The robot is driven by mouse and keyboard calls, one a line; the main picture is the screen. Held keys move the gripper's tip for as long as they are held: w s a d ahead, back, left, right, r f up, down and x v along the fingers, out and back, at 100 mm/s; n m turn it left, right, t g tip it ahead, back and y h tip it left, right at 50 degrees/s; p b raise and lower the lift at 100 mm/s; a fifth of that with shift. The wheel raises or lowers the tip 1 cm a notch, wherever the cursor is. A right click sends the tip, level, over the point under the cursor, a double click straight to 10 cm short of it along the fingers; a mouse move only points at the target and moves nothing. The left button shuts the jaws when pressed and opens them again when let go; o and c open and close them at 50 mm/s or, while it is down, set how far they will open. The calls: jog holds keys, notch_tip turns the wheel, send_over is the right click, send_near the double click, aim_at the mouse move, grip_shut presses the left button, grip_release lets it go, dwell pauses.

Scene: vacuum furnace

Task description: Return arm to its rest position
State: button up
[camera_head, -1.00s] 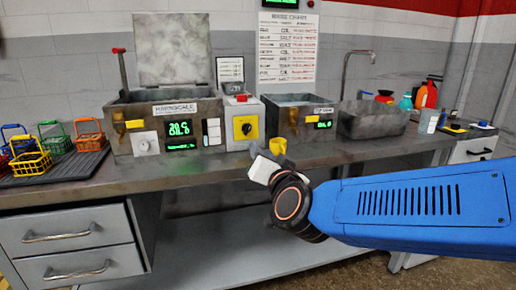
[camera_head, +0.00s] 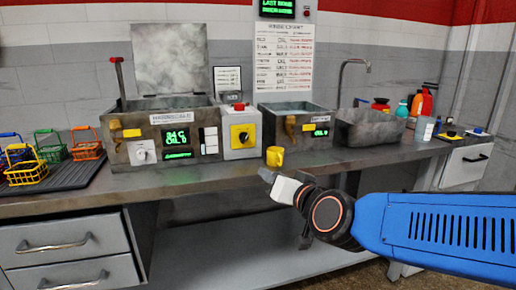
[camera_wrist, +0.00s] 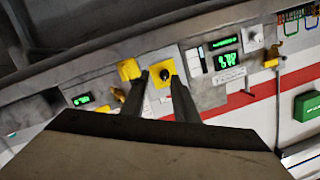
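My gripper (camera_head: 270,178) is at the end of my blue arm (camera_head: 440,228), in front of the bench's front edge in the head view. In the wrist view its two dark fingers (camera_wrist: 160,78) stand apart. Nothing is held between them; the yellow switch panel with a black knob (camera_wrist: 162,73) shows behind the gap. In the head view, that panel (camera_head: 243,136) is on the bench beyond the gripper. A yellow mug (camera_head: 275,157) stands on the bench behind the gripper, apart from it as far as I can tell.
A quench tank with a raised lid (camera_head: 173,58) and a second tank (camera_head: 297,107) stand on the bench. A sink (camera_head: 370,128) is to the right. Coloured baskets (camera_head: 87,143) sit on a black mat at left. Drawers (camera_head: 63,245) are below. Bottles (camera_head: 422,104) stand at right.

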jog(key=s+d+f+g+h, duration=0.3)
jog(key=s+d+f+g, duration=0.2)
jog(key=s+d+f, duration=0.3)
jog(key=s+d+f+g+h, duration=0.3)
jog(key=s+d+f+g, duration=0.2)
jog(key=s+d+f, duration=0.4)
jog(key=s+d, duration=0.4)
jog(key=d, duration=0.3)
jog(key=shift+s+d+n, duration=0.3)
jog(key=shift+d, duration=0.1)
jog(key=shift+f, duration=0.1)
